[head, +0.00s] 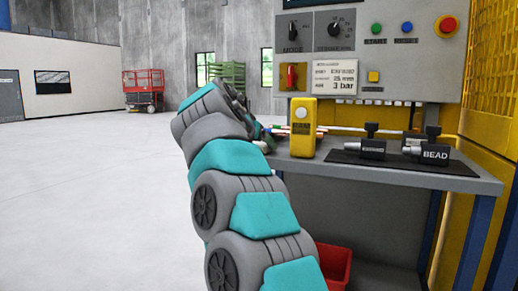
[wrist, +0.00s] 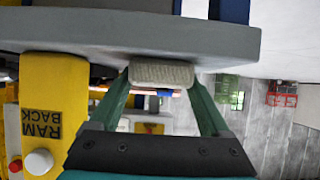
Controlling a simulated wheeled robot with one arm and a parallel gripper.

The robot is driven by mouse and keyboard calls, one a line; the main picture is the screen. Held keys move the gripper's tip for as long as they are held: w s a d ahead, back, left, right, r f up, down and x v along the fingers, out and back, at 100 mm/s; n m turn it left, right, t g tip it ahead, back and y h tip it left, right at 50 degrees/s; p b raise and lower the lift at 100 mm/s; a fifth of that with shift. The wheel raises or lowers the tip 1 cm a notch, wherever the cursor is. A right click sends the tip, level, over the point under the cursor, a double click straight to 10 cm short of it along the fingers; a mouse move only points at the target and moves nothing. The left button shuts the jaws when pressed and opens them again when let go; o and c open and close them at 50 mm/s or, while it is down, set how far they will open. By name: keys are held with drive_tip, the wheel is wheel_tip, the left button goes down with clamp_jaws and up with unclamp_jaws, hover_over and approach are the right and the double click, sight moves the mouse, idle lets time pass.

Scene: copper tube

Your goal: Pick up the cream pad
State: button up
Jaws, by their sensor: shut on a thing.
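The cream pad (wrist: 162,72) is a small, rough-textured block in the wrist view, which looks upside down. My gripper (wrist: 163,80) has its two green fingers on either side of the pad, shut on it. The pad is right at the edge of the grey bench top (wrist: 90,28); I cannot tell whether it still touches the bench. In the head view, my gripper (head: 268,137) is at the bench's left end, mostly hidden behind my arm, and I cannot make out the pad there.
A yellow RAM BACK box (wrist: 52,105) stands close beside my gripper; it also shows in the head view (head: 303,128). A black mat (head: 440,167) holds dark tools, one marked BEAD (head: 431,153). A control panel (head: 395,40) rises behind. A red bin (head: 335,265) sits below. Open floor lies left.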

drive_tip(key=shift+r, duration=0.1)
drive_tip(key=shift+d+r+p, duration=0.1)
drive_tip(key=shift+r+p, duration=3.35)
drive_tip(key=shift+r, duration=1.45)
drive_tip(key=shift+s, duration=0.1)
